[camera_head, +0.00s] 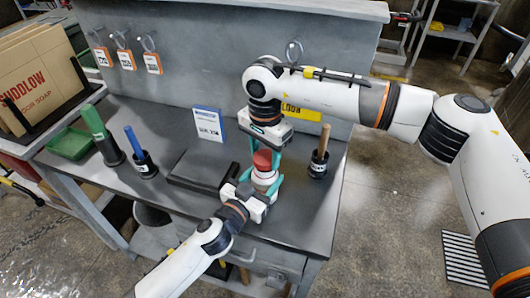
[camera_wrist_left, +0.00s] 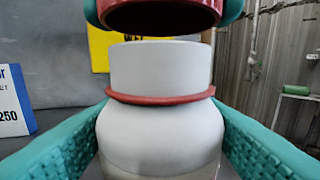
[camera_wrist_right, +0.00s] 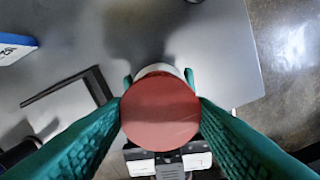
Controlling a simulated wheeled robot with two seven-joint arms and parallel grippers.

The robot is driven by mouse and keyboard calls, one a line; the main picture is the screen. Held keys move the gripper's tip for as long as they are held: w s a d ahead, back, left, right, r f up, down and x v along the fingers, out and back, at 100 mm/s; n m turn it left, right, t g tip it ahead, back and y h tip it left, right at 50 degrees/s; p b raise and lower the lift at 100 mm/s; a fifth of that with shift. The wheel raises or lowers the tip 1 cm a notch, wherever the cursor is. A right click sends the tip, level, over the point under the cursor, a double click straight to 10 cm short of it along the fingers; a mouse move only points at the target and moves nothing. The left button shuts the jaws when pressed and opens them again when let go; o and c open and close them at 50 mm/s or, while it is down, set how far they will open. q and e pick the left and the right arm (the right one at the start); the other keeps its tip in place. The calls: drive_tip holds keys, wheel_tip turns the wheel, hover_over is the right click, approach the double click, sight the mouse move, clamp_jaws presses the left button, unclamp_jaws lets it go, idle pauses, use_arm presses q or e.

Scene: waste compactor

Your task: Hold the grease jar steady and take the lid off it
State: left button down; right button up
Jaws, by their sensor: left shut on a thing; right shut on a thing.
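The grease jar (camera_head: 264,178) is white and stands upright near the front of the grey bench. In the left wrist view its white neck and red ring (camera_wrist_left: 160,98) show above a wide body. My left gripper (camera_head: 264,188) is shut on the jar body, one teal finger on each side. The red lid (camera_head: 262,160) is held level above the neck, with a clear gap between them in the left wrist view (camera_wrist_left: 160,14). My right gripper (camera_head: 264,156) comes from above and is shut on the lid. The lid's round top (camera_wrist_right: 160,112) hides most of the jar in the right wrist view.
A wooden-handled tool in a black cup (camera_head: 318,165) stands to the right. Blue-handled (camera_head: 134,142) and green-handled (camera_head: 95,122) tools stand at the left.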

sight(265, 157)
drive_tip(key=shift+r, duration=1.95)
use_arm(q)
drive_tip(key=shift+c, duration=1.6)
unclamp_jaws()
